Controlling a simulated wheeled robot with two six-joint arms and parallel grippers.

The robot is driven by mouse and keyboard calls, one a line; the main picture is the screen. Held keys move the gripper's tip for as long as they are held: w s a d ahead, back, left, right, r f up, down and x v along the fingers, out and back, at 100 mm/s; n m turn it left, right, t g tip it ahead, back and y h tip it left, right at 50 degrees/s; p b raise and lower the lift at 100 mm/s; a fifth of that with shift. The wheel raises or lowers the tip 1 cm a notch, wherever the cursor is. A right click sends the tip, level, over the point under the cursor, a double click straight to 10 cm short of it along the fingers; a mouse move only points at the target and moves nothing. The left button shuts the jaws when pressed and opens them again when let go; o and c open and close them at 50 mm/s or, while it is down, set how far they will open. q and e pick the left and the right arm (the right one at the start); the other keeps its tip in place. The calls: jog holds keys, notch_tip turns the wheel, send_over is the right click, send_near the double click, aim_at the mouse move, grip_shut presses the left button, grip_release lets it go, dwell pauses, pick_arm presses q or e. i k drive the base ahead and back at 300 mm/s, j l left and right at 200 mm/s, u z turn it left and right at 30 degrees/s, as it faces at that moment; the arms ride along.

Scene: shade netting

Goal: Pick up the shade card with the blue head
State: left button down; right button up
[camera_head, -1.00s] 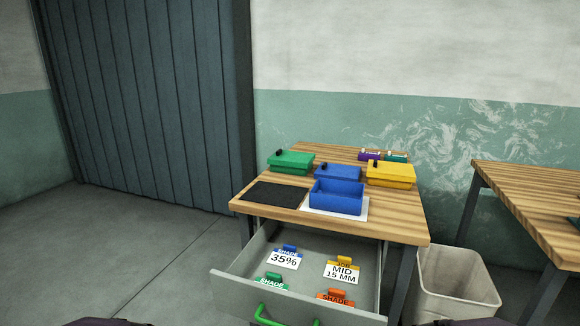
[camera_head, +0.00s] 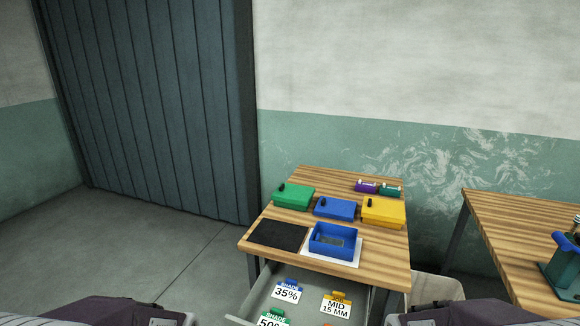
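The shade card with the blue head (camera_head: 287,292) lies in the open drawer (camera_head: 262,288), at its back left, and reads 35%. A green-headed shade card (camera_head: 272,320) lies in front of it, cut off by the bottom edge. A yellow-headed card (camera_head: 336,305) reading MID 15 MM lies to its right. A sliver of an orange-headed card shows at the bottom edge. Parts of my two arms show at the bottom left and bottom right. Neither gripper can be seen.
On the wooden table (camera_head: 390,247) stand green (camera_head: 293,196), blue (camera_head: 337,208) and yellow (camera_head: 384,212) lidded boxes, an open blue box (camera_head: 333,241) on a white sheet, and a black mat (camera_head: 278,235). A bin (camera_head: 437,287) stands right of the drawer, below a second table (camera_head: 520,240).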

aim_at(288, 292)
jog(key=i+l+u, duration=0.3)
jog(key=l, duration=0.45)
jog(key=l+u, duration=0.25)
jog(key=l, duration=0.5)
jog(key=i+l+u, duration=0.1)
jog(key=l+u, duration=0.2)
jog(key=l, duration=0.5)
jog(key=u, duration=0.75)
